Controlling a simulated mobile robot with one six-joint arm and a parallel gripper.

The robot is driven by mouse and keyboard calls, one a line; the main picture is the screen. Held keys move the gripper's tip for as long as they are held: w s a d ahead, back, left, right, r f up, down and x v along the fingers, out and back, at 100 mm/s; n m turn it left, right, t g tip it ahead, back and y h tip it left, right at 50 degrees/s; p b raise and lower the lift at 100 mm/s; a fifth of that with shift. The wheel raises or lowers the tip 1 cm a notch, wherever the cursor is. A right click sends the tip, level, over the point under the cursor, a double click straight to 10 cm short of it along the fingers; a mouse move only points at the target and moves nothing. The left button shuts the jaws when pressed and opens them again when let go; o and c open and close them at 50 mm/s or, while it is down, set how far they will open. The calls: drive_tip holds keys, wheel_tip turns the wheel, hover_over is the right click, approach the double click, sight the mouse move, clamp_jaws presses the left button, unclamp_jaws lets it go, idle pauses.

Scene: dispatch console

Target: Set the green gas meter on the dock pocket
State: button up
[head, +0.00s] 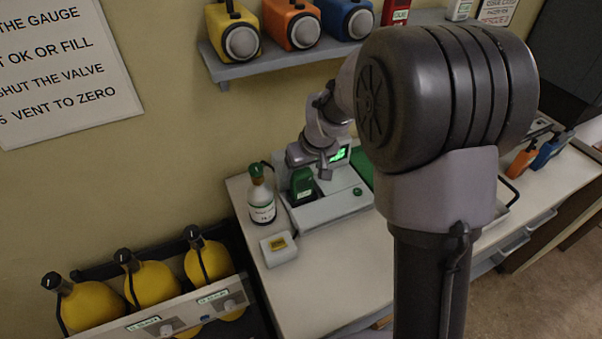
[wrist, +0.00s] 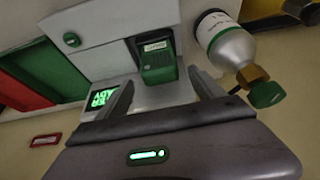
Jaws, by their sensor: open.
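The green gas meter (head: 302,182) stands upright at the left part of the pale dock (head: 335,207), in its pocket as far as I can see. In the wrist view the meter (wrist: 157,60) sits in the dock's recess, with a pale label. My gripper (head: 318,172) is beside the meter, near its upper right in the head view. In the wrist view my gripper (wrist: 161,82) is open and empty; its two fingers are either side of the meter's near end, with gaps between. The dock's screen (head: 340,154) is lit green.
A small pale box with a yellow display (head: 278,248) lies in front. A shelf (head: 240,70) with coloured canisters hangs above. The counter front (head: 335,275) is clear. My arm hides the counter's middle.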

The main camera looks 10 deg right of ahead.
drive_tip(key=s+a+r+m, duration=0.2)
drive_tip(key=s+r+m, duration=0.1)
drive_tip(key=s+r, duration=1.05)
drive_tip(key=s+a+r+m+t+y, duration=0.15)
drive_tip(key=s+m, duration=0.25)
drive_tip(key=s, duration=1.2)
drive_tip(key=shift+a+f+b, duration=0.25)
drive_tip(key=shift+f+b, duration=1.25)
drive_tip(key=shift+a+f+b, duration=0.2)
drive_tip(key=shift+f+b, duration=1.25)
drive_tip(key=shift+c, duration=0.5)
